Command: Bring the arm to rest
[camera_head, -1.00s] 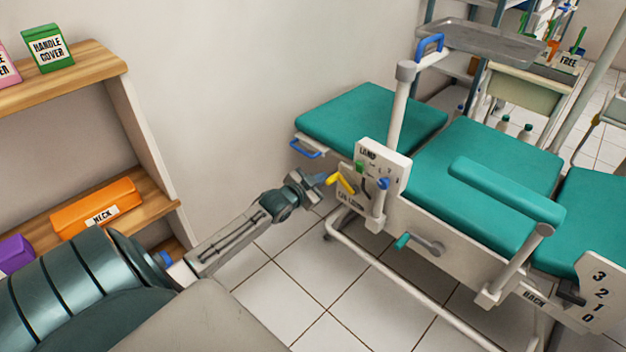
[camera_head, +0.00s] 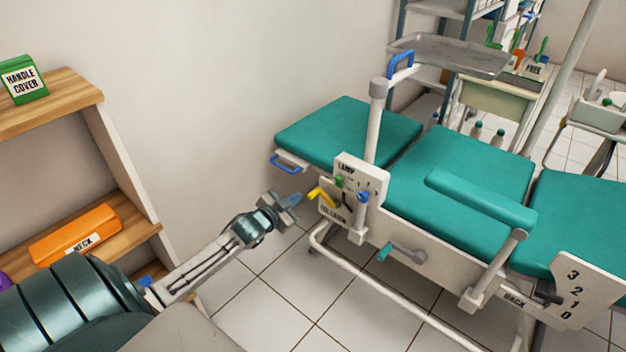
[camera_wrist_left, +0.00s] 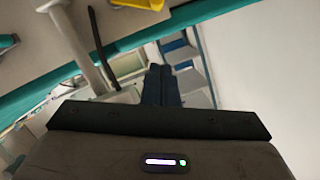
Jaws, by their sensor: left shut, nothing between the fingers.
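My left arm reaches in from the lower left in the head view. My left gripper (camera_head: 293,200) is shut and empty, in the air just left of the dental chair's control panel (camera_head: 349,176). A yellow lever (camera_head: 321,196) on the panel is close to the fingertips, with a small gap that I see between them. In the left wrist view the shut dark fingers (camera_wrist_left: 160,86) point away from the camera, and part of the yellow lever (camera_wrist_left: 140,4) shows at the top. My right gripper is not in view.
The teal dental chair (camera_head: 470,160) fills the right side. A blue-handled metal tray (camera_head: 455,56) hangs above it. Tiled floor (camera_head: 275,310) lies open below.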

